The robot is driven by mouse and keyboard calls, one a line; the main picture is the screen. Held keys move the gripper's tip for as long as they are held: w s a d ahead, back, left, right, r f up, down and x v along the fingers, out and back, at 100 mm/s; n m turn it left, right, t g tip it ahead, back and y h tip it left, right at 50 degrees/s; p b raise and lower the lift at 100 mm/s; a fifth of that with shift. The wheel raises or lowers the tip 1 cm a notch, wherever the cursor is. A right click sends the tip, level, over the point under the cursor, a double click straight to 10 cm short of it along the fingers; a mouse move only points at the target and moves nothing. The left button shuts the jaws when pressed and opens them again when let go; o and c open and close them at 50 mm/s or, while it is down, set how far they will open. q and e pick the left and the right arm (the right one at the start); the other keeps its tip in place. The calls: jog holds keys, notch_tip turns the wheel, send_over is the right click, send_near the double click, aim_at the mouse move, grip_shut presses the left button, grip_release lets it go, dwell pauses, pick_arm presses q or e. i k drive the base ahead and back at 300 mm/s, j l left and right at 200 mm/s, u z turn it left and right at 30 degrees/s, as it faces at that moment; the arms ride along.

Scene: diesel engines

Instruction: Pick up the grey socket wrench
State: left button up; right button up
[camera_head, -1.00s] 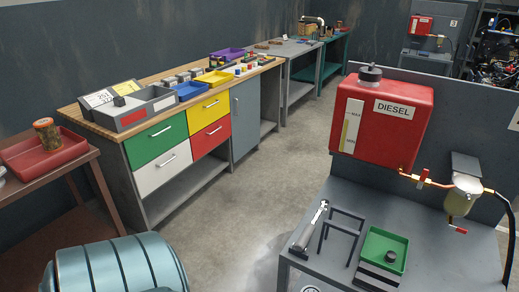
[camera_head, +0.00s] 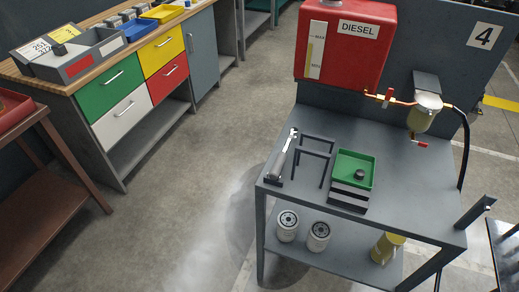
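Neither of my grippers shows in the head view, and nothing touches the wrench.
A green tray (camera_head: 354,168) with a dark round part stands right of the dark rack (camera_head: 314,158). A red diesel tank (camera_head: 345,45) and a fuel filter (camera_head: 424,112) are behind. White filters (camera_head: 287,226) sit on the lower shelf. Open floor (camera_head: 190,215) lies left of the bench.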

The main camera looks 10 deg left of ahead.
aim_at(275, 173)
jog(key=i+j, duration=0.15)
jog(key=j, duration=0.25)
jog(key=i+j, duration=0.2)
jog(key=j, duration=0.15)
jog(key=i+j, duration=0.15)
jog(key=j, duration=0.25)
jog(key=i+j, duration=0.2)
jog(key=j, duration=0.15)
jog(key=z, duration=1.6)
